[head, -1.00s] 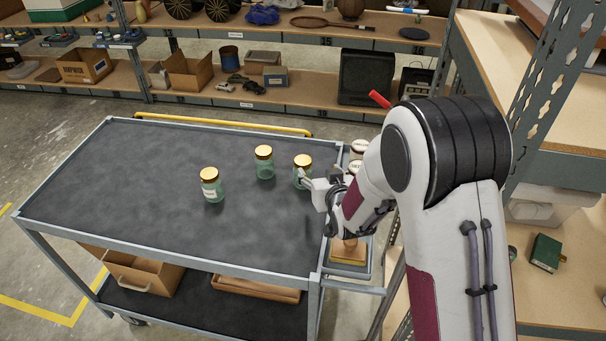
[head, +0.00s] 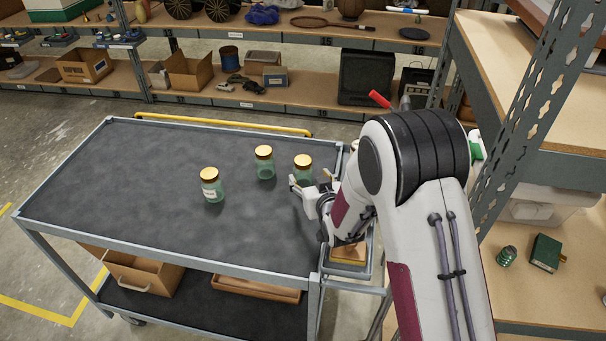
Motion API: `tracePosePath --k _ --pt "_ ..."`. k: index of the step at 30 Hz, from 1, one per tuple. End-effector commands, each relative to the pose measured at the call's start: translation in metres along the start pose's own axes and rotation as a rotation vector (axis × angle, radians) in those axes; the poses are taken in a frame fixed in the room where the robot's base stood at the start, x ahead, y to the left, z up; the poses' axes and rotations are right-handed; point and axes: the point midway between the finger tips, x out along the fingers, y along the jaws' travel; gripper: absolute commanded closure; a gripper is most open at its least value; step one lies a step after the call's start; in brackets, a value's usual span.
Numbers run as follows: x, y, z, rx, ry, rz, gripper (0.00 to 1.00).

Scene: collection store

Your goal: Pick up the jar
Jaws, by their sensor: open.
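Three glass jars with gold lids stand upright on the dark top of the cart (head: 110,190). The left jar (head: 212,186) has a white label and stands nearest the front. The middle jar (head: 264,164) stands farther back. The right jar (head: 302,168) is the closest to my gripper (head: 308,187); its lower part is partly covered by the gripper. My gripper is open, at the cart's right side, just in front of the right jar. I cannot tell whether it touches that jar. No jar is between its fingers as far as I see.
A yellow handle (head: 225,124) runs along the cart's back edge. A wooden shelf unit (head: 555,140) with metal posts stands close on the right of my arm. Loaded shelves line the back. The left half of the cart top is clear.

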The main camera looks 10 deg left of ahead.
Motion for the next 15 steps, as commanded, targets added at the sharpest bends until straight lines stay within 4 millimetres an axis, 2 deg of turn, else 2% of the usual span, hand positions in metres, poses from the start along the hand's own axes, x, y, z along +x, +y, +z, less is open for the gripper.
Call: tracePosePath --k 6,15 --pt "0.0117 -0.0004 -0.0001 0.0 0.0 0.0 0.42" --pt "0.0124 -0.0003 -0.0002 0.0 0.0 0.0 0.42"
